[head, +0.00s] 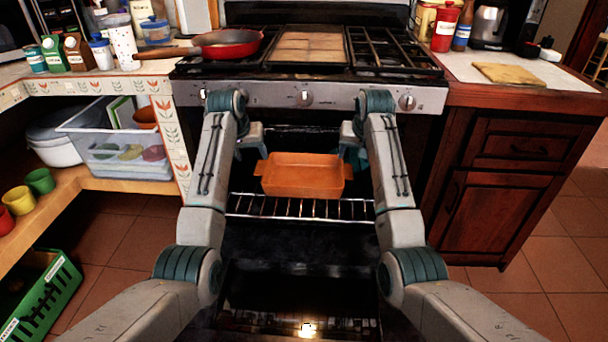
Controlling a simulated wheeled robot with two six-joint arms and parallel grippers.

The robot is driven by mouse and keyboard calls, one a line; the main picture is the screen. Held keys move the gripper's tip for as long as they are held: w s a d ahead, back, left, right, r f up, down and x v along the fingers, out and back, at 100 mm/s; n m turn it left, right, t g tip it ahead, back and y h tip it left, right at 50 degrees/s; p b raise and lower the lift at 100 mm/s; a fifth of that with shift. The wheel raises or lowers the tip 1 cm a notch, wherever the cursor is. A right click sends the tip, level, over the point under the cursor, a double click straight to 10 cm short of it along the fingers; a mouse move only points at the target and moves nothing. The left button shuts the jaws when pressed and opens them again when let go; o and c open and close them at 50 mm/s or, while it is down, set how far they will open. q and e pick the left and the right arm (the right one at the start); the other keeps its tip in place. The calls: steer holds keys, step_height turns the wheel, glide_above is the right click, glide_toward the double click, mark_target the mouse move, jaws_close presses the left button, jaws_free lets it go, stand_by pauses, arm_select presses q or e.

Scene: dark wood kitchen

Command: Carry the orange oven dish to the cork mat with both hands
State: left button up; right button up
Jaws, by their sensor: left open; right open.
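The orange oven dish (303,180) sits level on the wire rack (330,208) inside the open oven, with a handle at its left and right ends. My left gripper (252,148) is open at the dish's left end, and my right gripper (352,150) is open at its right end. I cannot tell whether either touches the handles. The cork mat (509,73) lies flat and bare on the counter right of the stove.
The lowered oven door (300,300) lies below my arms. A red pan (228,44) stands on the stove's left side. Jars (446,28) and a kettle (488,25) stand behind the mat. A plastic bin (120,140) and cups (22,199) fill the left shelf.

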mark_target(260, 170)
steer(key=shift+s+r, duration=0.1)
steer(key=shift+r, duration=0.05)
arm_select(q)
steer(key=x, duration=1)
steer(key=shift+w+d+f, duration=0.1)
steer(key=shift+w+f, duration=0.05)
steer(key=shift+f, duration=0.15)
arm_select(e)
steer(key=x, duration=1.1)
steer(key=shift+a, duration=0.1)
arm_select(q)
jaws_close()
arm_select(e)
jaws_close()
arm_select(q)
steer(key=shift+r, duration=0.1)
arm_select(e)
steer(key=shift+r, duration=0.1)
